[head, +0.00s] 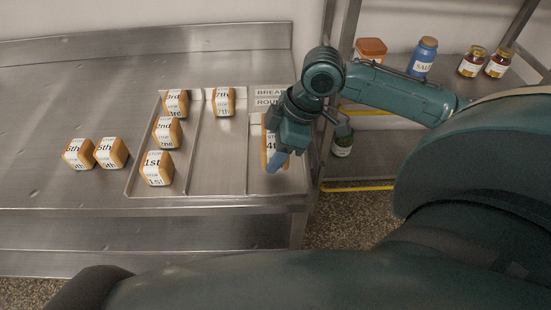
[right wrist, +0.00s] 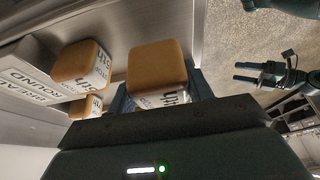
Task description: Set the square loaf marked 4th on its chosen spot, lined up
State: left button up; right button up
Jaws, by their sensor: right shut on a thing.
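The square loaf marked 4th (head: 267,146) is brown with a white label, at the right side of the metal tray (head: 220,160). My right gripper (head: 279,162) is shut on it and partly covers it in the head view. In the right wrist view the held loaf (right wrist: 157,66) sits between my dark fingers, its brown face toward the camera. Whether it touches the surface under it I cannot tell. My left gripper (right wrist: 257,71) shows in the right wrist view, empty with its fingers apart; it is out of the head view.
Loaves marked 1st (head: 157,168), 2nd (head: 167,132) and 3rd (head: 176,103) line the tray's left lane. The 7th loaf (head: 224,101) is at the back of the middle lane. Two loaves (head: 95,153) stand left of the tray. A shelf with jars (head: 422,58) is at right.

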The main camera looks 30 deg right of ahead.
notch_tip(320, 180, down, 4)
jog(key=shift+r, duration=0.1)
pick_arm(q)
jog(key=shift+d+f, duration=0.1)
jog(key=shift+d, duration=0.1)
pick_arm(e)
jog(key=o, duration=1)
pick_arm(q)
jog(key=shift+a, duration=0.1)
jog(key=shift+s+a+p, duration=0.15)
jog(key=shift+p, duration=0.2)
pick_arm(e)
jog(key=v, duration=1.2)
jog(key=shift+s+r, duration=0.1)
